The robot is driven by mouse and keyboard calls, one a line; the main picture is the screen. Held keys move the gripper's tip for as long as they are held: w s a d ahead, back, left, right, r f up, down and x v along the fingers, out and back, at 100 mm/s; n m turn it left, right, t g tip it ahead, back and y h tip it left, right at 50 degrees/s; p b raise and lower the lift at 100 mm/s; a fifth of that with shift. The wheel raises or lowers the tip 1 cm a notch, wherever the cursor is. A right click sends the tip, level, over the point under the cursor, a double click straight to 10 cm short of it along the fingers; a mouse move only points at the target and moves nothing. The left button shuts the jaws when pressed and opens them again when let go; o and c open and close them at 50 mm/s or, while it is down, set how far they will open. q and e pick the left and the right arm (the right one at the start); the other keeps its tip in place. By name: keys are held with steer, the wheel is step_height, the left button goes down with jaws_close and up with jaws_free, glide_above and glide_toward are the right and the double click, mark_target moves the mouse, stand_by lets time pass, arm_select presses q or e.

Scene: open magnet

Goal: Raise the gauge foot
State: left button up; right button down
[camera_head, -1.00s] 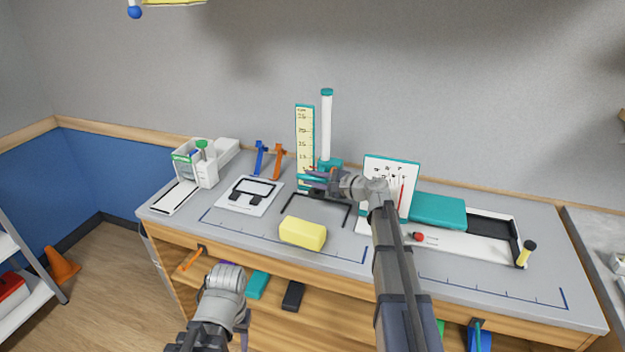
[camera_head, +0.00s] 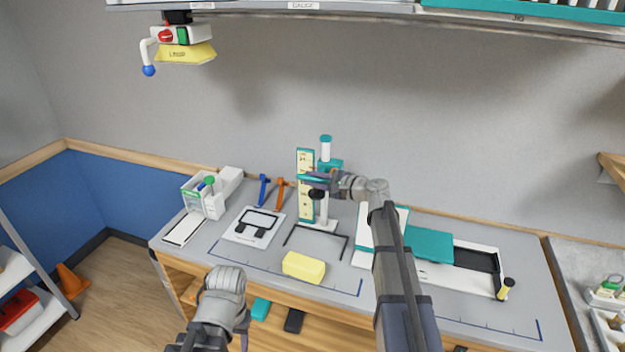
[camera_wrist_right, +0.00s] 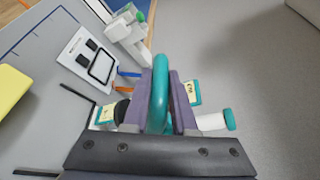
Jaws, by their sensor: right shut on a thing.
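The height gauge has a white post with a teal cap (camera_head: 325,140) and a pale yellow scale plate (camera_head: 306,208) beside it. Its teal sliding foot (camera_head: 329,165) is high on the post, near the cap. My right gripper (camera_head: 318,178) is at the sliding part. In the right wrist view, its two fingers are shut on a teal loop handle (camera_wrist_right: 158,90). The scale (camera_wrist_right: 194,92) and the teal post cap (camera_wrist_right: 229,119) show beyond the fingers. My left arm is low in the head view; its fingers cannot be made out.
A yellow block (camera_head: 304,267) lies in front of the gauge, by a dark bracket outline (camera_head: 318,238). Blue and orange hooks (camera_head: 281,193) and a white board (camera_head: 253,226) are to the left. A teal-lidded tray (camera_head: 428,245) is at right. A shelf hangs above.

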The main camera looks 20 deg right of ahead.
steer(key=c, duration=0.7)
jaws_free()
steer(key=shift+c, duration=0.2)
steer(key=p+v, duration=0.1)
steer(key=v, duration=0.6)
steer(key=shift+s+d+p, duration=0.25)
steer(key=shift+s+p, duration=0.05)
